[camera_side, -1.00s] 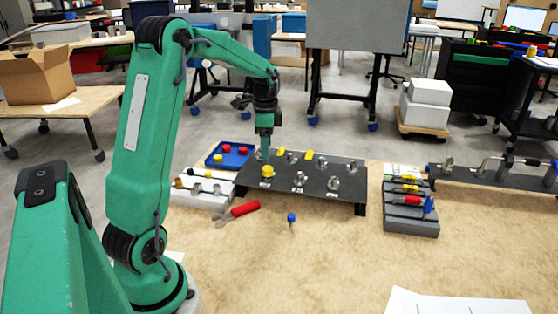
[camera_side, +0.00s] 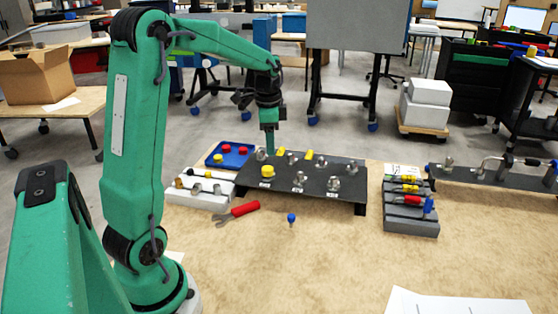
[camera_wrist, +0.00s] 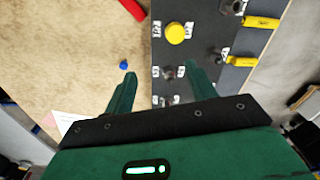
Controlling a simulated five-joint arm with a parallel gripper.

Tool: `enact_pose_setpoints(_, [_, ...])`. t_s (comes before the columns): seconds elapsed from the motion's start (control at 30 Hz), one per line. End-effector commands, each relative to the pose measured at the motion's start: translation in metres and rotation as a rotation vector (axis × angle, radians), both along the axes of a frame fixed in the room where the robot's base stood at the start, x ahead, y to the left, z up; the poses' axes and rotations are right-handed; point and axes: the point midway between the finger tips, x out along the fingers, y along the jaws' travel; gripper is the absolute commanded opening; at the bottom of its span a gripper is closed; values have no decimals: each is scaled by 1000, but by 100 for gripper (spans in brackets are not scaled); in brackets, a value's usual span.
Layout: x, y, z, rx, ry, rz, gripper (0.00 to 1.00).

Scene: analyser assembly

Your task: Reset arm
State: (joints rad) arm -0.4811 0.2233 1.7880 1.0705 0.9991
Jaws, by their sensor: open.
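My gripper (camera_side: 270,144) is at the end of my green arm, above the back left part of the dark fitting plate (camera_side: 313,197). In the wrist view my gripper (camera_wrist: 160,75) shows two green fingers spread apart with nothing between them. The left finger is over the bare table and the right finger is over the plate (camera_wrist: 160,55). The plate carries several metal fittings, a round yellow cap (camera_side: 267,171) and yellow pieces along its back edge. The yellow cap also shows in the wrist view (camera_wrist: 176,33).
A blue tray (camera_side: 238,163) with red and yellow caps lies behind left. A grey holder (camera_side: 410,226) with coloured tools stands right. A red-handled wrench (camera_side: 243,210) and a blue-topped piece (camera_side: 291,218) lie in front of the plate.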

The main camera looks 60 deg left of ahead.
Motion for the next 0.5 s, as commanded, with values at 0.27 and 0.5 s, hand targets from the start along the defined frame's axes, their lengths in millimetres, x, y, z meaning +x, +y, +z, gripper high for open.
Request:
enact_pose_setpoints(0.27, [-23, -58, 35, 19, -95, 103, 56])
enact_pose_setpoints(0.5, [-51, -102, 55, 12, -179, 194, 56])
